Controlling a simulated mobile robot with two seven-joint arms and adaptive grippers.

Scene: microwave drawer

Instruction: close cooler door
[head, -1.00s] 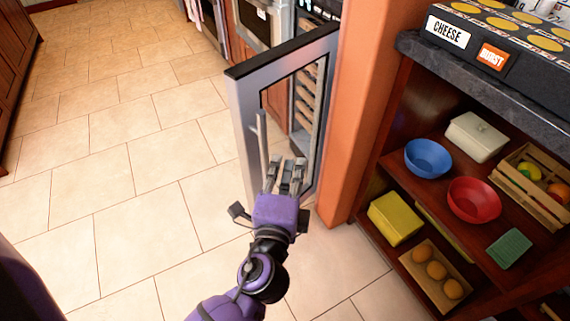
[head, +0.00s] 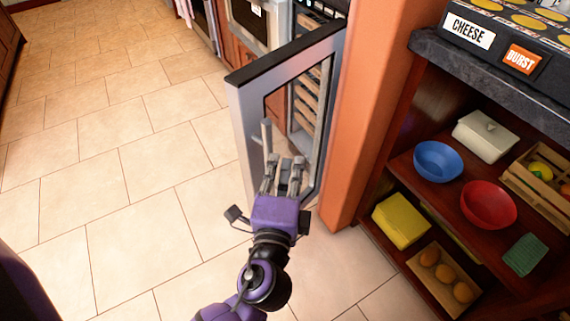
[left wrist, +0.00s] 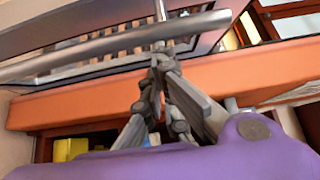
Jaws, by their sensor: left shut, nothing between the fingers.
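The cooler door (head: 243,128) stands open in the head view, a steel frame around a glass pane with an upright bar handle (head: 267,145). Inside, the cooler's wooden racks (head: 309,100) show through the glass and beside it. My left gripper (head: 284,164) is shut and empty, in front of the door's lower half near the handle. In the left wrist view, the shut fingers (left wrist: 163,50) overlap the long handle bar (left wrist: 90,54); I cannot tell whether they touch it. My right gripper is not in view.
An orange post (head: 367,110) stands just right of the door. Further right, a shelf holds a blue bowl (head: 437,160), a red bowl (head: 488,204) and a yellow box (head: 401,220). The tiled floor (head: 110,180) to the left is clear.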

